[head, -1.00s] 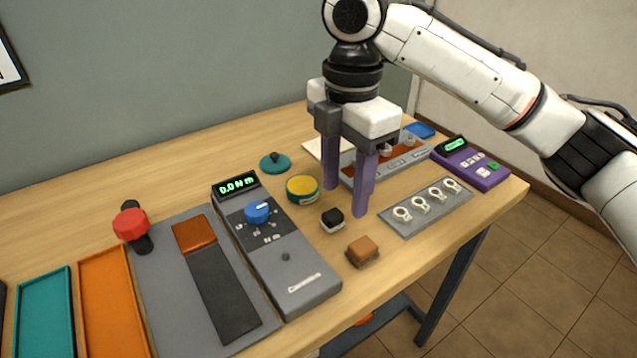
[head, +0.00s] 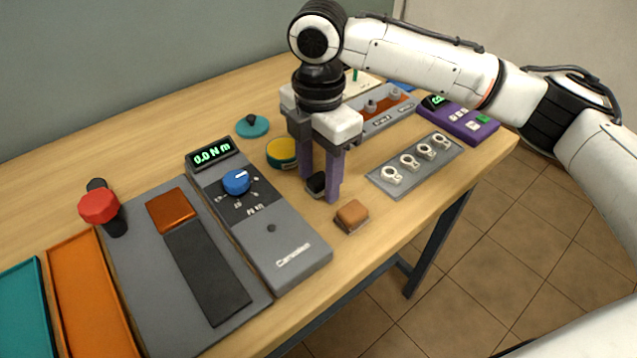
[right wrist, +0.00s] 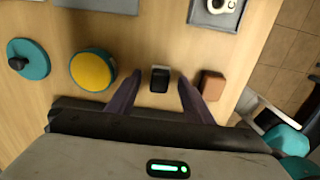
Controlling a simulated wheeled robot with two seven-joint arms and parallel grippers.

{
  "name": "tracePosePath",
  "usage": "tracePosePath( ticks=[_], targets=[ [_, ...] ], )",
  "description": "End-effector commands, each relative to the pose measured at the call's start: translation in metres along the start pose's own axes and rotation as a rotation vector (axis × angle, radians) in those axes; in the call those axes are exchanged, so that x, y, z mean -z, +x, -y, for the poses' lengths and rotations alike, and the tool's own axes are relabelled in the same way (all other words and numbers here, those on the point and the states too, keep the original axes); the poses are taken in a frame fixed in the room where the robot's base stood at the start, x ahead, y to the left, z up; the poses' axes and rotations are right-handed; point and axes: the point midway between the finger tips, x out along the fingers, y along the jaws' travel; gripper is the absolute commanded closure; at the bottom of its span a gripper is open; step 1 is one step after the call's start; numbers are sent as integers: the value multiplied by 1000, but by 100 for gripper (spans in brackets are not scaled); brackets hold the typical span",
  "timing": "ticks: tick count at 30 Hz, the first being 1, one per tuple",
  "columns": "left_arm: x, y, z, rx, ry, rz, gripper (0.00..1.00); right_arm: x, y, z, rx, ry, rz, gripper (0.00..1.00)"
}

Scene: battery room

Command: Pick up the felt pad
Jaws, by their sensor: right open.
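A small black-topped block with a white base (head: 315,187), which seems to be the felt pad, sits on the wooden table. It also shows in the right wrist view (right wrist: 160,78). My right gripper (head: 320,194) points down over it, open, with its two purple fingers on either side of the block. In the right wrist view the block lies between the fingertips (right wrist: 160,84), with a gap on each side. In the head view the near finger hides part of it. My left gripper is not in view.
A brown block (head: 351,216) stands close to the right finger. A yellow-topped teal tin (head: 282,153) is on the other side. A teal lid with a knob (head: 252,126), a grey torque meter (head: 275,235) and a grey tray of white rings (head: 385,180) are nearby.

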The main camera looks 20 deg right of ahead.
Motion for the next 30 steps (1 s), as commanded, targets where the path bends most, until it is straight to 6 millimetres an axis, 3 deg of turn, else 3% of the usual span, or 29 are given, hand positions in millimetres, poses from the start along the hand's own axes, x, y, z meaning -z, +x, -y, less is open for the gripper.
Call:
tracePosePath(
  ticks=[8, 16, 25, 30],
  targets=[
    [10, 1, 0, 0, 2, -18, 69, 0, 4, 0, 0, 0, 1, 53],
    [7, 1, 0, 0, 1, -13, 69, 0, 4, 0, 0, 0, 1, 97],
    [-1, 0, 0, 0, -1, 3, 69, 0, -1, 0, -2, 0, 0, 97],
    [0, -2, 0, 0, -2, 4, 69, 0, -29, -1, -5, 1, 0, 97]
  ],
)
